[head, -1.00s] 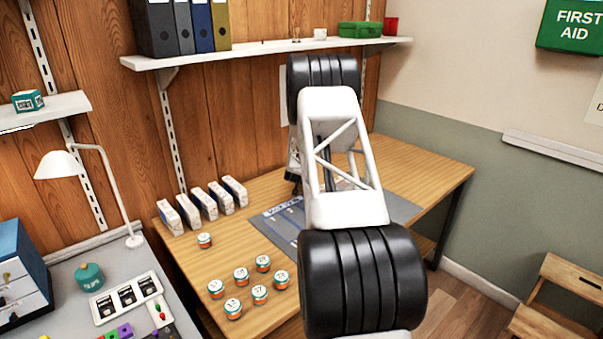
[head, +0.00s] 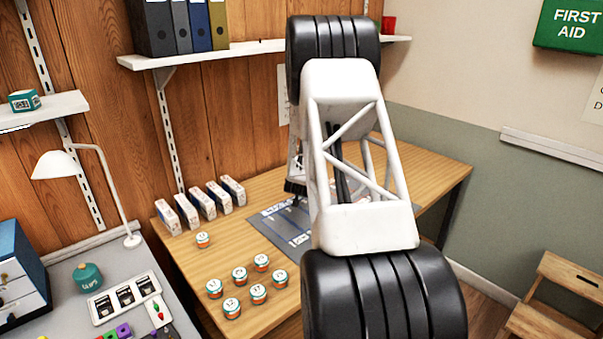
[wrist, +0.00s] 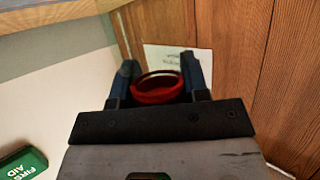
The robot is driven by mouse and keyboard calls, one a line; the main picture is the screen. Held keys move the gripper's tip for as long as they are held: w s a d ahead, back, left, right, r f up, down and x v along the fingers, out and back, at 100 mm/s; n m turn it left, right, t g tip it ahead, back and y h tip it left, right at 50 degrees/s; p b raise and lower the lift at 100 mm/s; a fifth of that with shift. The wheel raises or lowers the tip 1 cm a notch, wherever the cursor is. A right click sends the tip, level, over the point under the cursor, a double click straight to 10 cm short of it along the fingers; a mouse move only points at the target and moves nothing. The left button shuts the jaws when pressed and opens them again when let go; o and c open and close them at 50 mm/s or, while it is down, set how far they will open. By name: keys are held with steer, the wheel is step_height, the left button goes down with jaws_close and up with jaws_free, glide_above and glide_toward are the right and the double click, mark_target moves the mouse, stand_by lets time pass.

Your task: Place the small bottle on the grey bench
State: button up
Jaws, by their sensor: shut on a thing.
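My gripper (wrist: 159,75) is shut on a red round thing (wrist: 158,92) with a raised rim and a dark middle, seen between the two fingers in the wrist view. I cannot tell from this angle whether it is the small bottle. In the head view my arm hides most of the gripper and the held thing. The grey bench (head: 70,258) is at the lower left of the head view, well to the left of my arm. A squat teal container (head: 88,277) with a small neck stands on it.
The bench also holds a white lamp (head: 72,165), a white tray (head: 124,297) and blue drawers (head: 22,270). Several jars (head: 239,274) and upright boxes (head: 204,200) stand on the wooden table (head: 262,185). A shelf (head: 235,53) runs above. Bare bench shows around the teal container.

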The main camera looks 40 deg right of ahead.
steer(key=shift+s+a+r, duration=0.1)
steer(key=shift+s+a, duration=0.4)
steer(key=shift+s, duration=0.2)
steer(key=shift+s+a+r, duration=0.1)
steer(key=shift+s+a, duration=0.35)
steer(key=shift+s, duration=0.2)
steer(key=w+a+n+t+y, duration=0.15)
steer(key=w+a, duration=0.35)
steer(key=a, duration=1.2)
steer(key=w+a+n+t+y, duration=0.1)
steer(key=w+a+n+y, duration=0.3)
steer(key=a, duration=1.3)
steer(key=w+a+n+t+y, duration=0.1)
steer(key=w+a, duration=0.4)
steer(key=a, duration=1.2)
steer(key=w+a+f+y, duration=0.1)
steer(key=w, duration=0.4)
steer(key=w+a+f+n+y, duration=0.1)
steer(key=w, duration=0.5)
steer(key=w+a+f+n+y, duration=0.1)
steer(key=w+a, duration=0.1)
steer(key=w, duration=0.4)
steer(key=shift+w+f+n+t, duration=0.15)
steer(key=shift+n+t, duration=0.1)
